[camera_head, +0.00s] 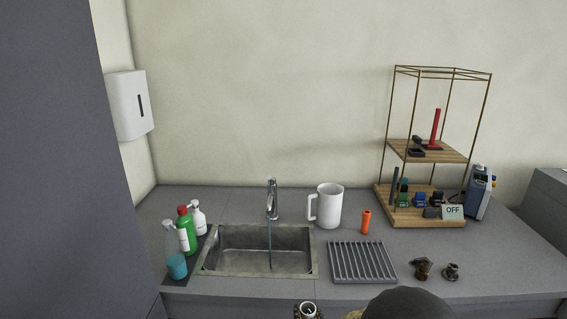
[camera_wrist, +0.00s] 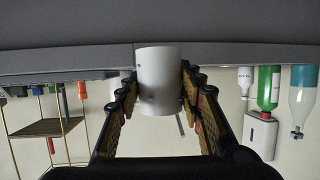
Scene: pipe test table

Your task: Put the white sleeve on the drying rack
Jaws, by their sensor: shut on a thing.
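My gripper (camera_wrist: 158,100) is shut on the white sleeve (camera_wrist: 158,75), a short white tube held between its two fingers in the wrist view. The drying rack (camera_head: 361,262) is a grey ribbed tray lying flat on the counter, right of the sink. The rack's top looks empty. The sleeve is apart from the rack, to its front left.
The sink (camera_head: 259,251) has its tap (camera_head: 271,199) running. A white pitcher (camera_head: 328,206) and an orange cylinder (camera_head: 366,221) stand behind the rack. Brass fittings (camera_head: 423,268) lie right of it. Bottles (camera_head: 185,229) stand left of the sink. A wooden shelf (camera_head: 425,219) stands back right.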

